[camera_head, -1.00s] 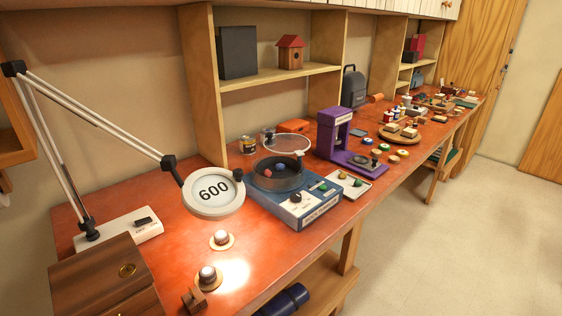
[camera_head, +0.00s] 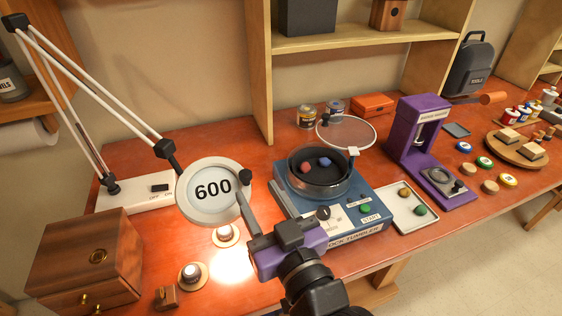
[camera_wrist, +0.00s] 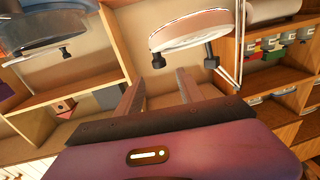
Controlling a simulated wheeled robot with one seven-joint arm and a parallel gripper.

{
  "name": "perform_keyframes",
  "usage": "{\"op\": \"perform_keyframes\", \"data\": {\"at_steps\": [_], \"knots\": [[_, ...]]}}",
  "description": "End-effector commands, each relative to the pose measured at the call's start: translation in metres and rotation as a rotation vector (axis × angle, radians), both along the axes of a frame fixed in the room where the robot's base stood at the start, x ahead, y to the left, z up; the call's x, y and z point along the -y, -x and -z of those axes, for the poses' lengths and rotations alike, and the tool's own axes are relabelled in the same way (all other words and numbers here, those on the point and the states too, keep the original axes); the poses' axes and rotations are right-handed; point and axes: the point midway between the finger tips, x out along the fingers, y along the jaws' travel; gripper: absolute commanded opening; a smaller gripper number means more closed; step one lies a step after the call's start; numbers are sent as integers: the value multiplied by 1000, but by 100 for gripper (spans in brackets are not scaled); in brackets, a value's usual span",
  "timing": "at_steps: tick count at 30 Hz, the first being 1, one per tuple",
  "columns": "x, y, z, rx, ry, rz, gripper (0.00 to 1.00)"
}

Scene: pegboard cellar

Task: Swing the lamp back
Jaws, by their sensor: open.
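The lamp is a white magnifier lamp with a ring head (camera_head: 209,191), seen on the left in the head view. Its lens shows "600". Its jointed arm (camera_head: 92,88) rises from a white switch base (camera_head: 150,192). A bright patch lies on the bench below the head. My gripper (camera_head: 259,192) is open and empty, close to the right of the lamp head. In the wrist view the lamp head (camera_wrist: 190,30) is beyond my fingertips (camera_wrist: 158,77). A small black knob (camera_wrist: 157,60) on its rim shows in line with the gap, apparently not between the fingers.
The blue rock tumbler (camera_head: 335,190) stands close to the right of my gripper, with a purple press (camera_head: 420,145) further right. A wooden box (camera_head: 85,262) stands at the front left. Small round knobs (camera_head: 226,233) sit under the lamp. Shelves (camera_head: 360,50) stand behind.

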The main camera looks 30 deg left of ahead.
Motion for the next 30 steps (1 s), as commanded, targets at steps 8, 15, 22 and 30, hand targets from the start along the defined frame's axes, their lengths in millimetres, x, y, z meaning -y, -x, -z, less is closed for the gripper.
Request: {"op": "perform_keyframes", "data": {"at_steps": [8, 15, 22, 30], "knots": [[-20, -11, 1, 10, 22, -7, 45], [-50, -31, 1, 10, 22, -6, 45], [-64, -41, 2, 9, 20, -4, 45], [-65, -42, 3, 10, 20, -3, 45]]}}
